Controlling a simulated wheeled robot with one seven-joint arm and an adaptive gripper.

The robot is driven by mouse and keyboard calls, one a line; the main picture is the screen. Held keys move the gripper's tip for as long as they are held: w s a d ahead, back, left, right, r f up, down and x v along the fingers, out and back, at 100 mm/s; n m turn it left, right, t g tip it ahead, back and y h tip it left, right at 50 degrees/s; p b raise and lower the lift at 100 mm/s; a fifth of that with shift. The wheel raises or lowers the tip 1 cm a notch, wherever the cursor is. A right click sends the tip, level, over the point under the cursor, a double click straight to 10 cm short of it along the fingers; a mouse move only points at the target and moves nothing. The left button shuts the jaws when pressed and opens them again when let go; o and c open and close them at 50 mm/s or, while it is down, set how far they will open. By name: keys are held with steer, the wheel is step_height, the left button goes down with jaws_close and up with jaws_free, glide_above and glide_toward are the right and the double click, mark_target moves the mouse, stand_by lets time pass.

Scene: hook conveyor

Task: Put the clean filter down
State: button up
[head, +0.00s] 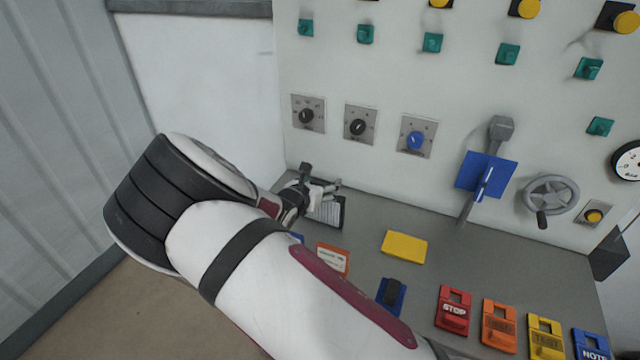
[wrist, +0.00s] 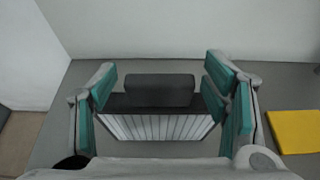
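The filter has white pleats in a black frame, with a dark grey grip block on top. In the head view the filter (head: 328,212) is at the back left of the grey console, below my gripper (head: 322,188). In the wrist view the filter (wrist: 155,127) lies flat, apparently on the grey surface, centred between the fingers. My gripper (wrist: 165,95) is open, its teal pads on either side of the grip block, with a small gap showing at each side. My arm hides part of the console in the head view.
A yellow plate (head: 404,247) lies right of the filter. An orange-red plate (head: 333,259) and a blue piece with a black knob (head: 391,297) lie nearer. The panel wall with knobs (head: 358,126) rises behind. A lever (head: 485,180) and handwheel (head: 551,194) stand right.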

steer(key=shift+r, duration=0.15)
steer(key=shift+s+a+r, duration=0.15)
steer(key=shift+s+r, duration=0.05)
steer(key=shift+s, duration=0.15)
steer(key=v, duration=1.1)
steer(key=s+d+r+m+g, duration=0.3)
steer(key=d+r+m, duration=0.25)
steer(key=d, duration=0.25)
steer(key=s+d+r+m+g+h, duration=0.1)
steer(key=s+d+r+m+g, duration=0.2)
steer(key=d+m, duration=0.45)
steer(key=s+d+r+m+g, duration=0.25)
steer(key=d+r+m, duration=0.35)
steer(key=d, duration=0.3)
steer(key=s+d+r+m+y, duration=0.1)
steer(key=s+r+m+y, duration=0.1)
steer(key=s, duration=0.5)
steer(key=s+d+r+m+y, duration=0.1)
steer(key=s+r+m, duration=0.4)
steer(key=s+m, duration=0.1)
steer(key=s+d+r+m+t+y, duration=0.1)
steer(key=s+r+m+y, duration=0.1)
steer(key=s+m, duration=0.3)
steer(key=s+r, duration=0.1)
steer(key=s, duration=0.3)
steer(key=shift+d+r+y, duration=0.15)
steer(key=shift+r+y, duration=0.15)
steer(key=shift+r, duration=0.05)
steer(key=shift+c, duration=0.6)
